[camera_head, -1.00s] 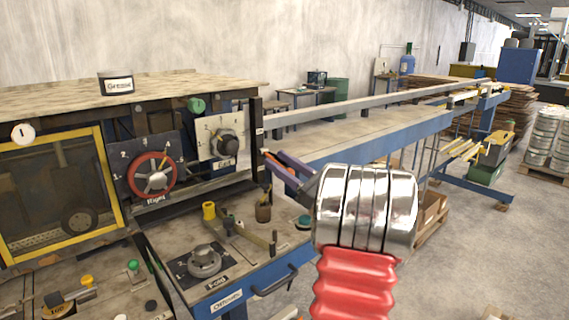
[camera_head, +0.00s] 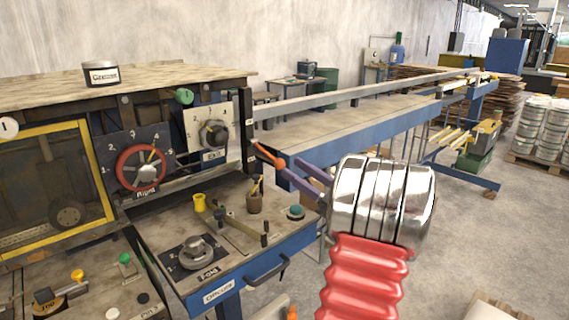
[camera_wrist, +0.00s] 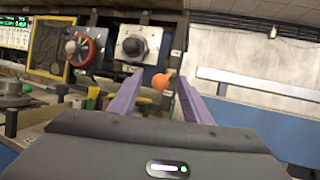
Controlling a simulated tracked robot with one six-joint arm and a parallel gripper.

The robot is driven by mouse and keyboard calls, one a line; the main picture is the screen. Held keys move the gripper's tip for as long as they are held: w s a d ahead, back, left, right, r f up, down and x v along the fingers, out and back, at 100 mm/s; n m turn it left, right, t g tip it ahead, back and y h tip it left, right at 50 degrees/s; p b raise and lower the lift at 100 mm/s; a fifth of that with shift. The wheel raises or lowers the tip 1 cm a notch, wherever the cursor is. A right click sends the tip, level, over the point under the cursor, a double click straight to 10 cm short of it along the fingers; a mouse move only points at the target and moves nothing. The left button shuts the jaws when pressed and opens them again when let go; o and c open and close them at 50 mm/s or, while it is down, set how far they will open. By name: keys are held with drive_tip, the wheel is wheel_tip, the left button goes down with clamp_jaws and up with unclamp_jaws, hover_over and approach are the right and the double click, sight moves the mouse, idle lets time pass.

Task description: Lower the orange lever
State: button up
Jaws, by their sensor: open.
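The orange lever (camera_head: 268,155) sticks out from the right end post of the machine, below the dial panel, in the head view. In the wrist view its round orange knob (camera_wrist: 162,80) shows between the two purple fingers. My gripper (camera_head: 294,174) is open, with its fingers pointing at the lever from the right. It also shows in the wrist view (camera_wrist: 160,86), with the knob near its fingertips. No grip on the knob shows, and I cannot tell whether a finger touches it.
A red handwheel (camera_head: 141,168) and a black dial (camera_head: 214,134) sit left of the lever. A long blue-edged conveyor (camera_head: 370,140) runs behind to the right.

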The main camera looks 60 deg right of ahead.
drive_tip(key=shift+v, duration=2.35)
drive_tip(key=shift+s, duration=0.1)
